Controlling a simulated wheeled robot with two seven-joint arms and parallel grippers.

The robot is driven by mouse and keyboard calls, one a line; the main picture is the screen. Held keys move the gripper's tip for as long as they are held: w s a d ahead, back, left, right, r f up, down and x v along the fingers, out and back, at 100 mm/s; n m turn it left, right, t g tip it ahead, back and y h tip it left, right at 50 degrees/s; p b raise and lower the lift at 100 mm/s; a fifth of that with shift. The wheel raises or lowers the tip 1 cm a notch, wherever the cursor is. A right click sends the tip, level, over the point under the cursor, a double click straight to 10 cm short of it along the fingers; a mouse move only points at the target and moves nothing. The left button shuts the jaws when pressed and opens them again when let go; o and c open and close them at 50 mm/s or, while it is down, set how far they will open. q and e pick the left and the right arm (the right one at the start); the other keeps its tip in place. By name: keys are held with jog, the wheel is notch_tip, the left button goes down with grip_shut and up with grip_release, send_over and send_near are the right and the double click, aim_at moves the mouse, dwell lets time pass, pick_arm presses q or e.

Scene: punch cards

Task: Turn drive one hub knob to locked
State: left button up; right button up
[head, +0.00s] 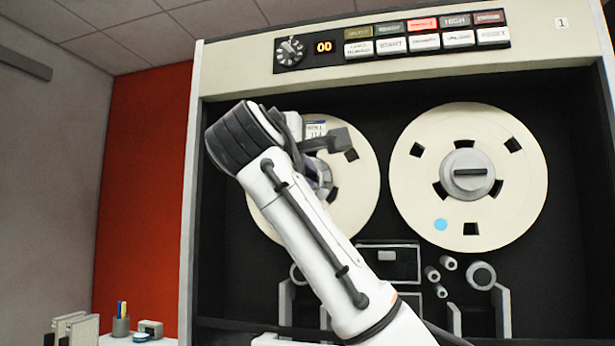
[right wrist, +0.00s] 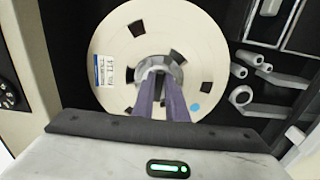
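The tape drive marked 1 (head: 562,22) fills much of the head view. Its left reel (head: 352,190) carries a white label, and my right arm covers its hub there. The right wrist view shows this reel (right wrist: 125,50) with its grey hub knob (right wrist: 146,70) near the middle. My right gripper (right wrist: 160,77) has its two purple fingers at that knob, one on each side, with a narrow gap between them. They look closed on the knob's grip bar, whose position is mostly hidden. My left gripper is out of view.
The right reel (head: 420,140) has an uncovered hub knob (head: 467,180) with a horizontal slot-like bar. Above is a button panel (head: 425,41) with one red-lit button and a dial (head: 290,51). Rollers (head: 481,275) sit below the reels. A desk with a pen cup (head: 121,326) stands at lower left.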

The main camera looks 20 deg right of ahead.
jog(key=o, duration=0.3)
jog(key=shift+s+a, duration=0.1)
pick_arm(q)
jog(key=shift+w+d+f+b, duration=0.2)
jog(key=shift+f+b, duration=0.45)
jog(key=shift+b, duration=0.45)
pick_arm(e)
jog(key=v, duration=1)
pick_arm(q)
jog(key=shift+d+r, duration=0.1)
